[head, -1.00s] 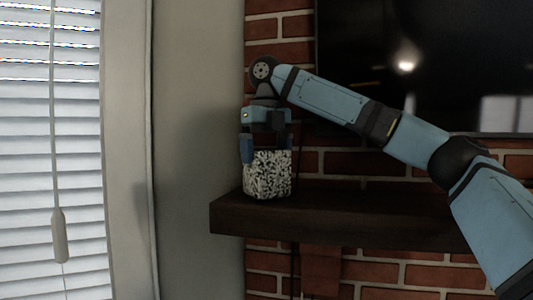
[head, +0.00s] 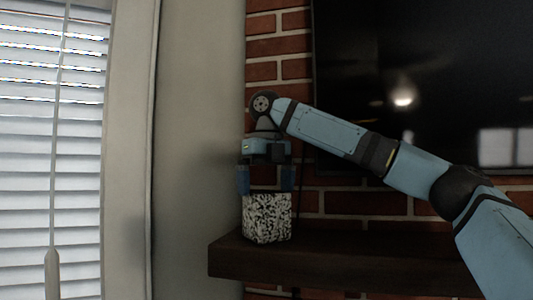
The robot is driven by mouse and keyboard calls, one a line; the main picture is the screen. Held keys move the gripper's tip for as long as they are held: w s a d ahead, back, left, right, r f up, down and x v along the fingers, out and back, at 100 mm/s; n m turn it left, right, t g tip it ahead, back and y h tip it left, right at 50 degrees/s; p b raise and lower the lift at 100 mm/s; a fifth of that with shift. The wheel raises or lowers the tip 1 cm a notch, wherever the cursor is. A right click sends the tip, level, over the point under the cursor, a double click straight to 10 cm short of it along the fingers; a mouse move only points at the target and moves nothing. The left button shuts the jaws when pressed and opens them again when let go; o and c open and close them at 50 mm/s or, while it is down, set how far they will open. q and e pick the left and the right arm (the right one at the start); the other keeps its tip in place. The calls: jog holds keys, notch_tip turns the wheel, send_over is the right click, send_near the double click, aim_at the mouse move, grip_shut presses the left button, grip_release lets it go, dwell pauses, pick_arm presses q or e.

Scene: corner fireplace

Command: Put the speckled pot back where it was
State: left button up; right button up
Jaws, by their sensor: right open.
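The speckled pot (head: 267,218), black and white, stands upright on the left end of the dark wooden mantel shelf (head: 330,268). My right gripper (head: 265,188) points down just above the pot. It is open, with its two blue fingers apart and their tips near the level of the pot's rim, one towards each side. The pot's inside is hidden. My left gripper is not in view.
A red brick wall (head: 278,47) rises behind the shelf, with a dark screen (head: 430,70) above it at right. A grey wall (head: 195,130) and a window with blinds (head: 30,150) are at left. The shelf right of the pot looks bare.

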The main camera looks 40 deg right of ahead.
notch_tip(320, 180, up, 10)
dwell(0.4)
dwell(0.5)
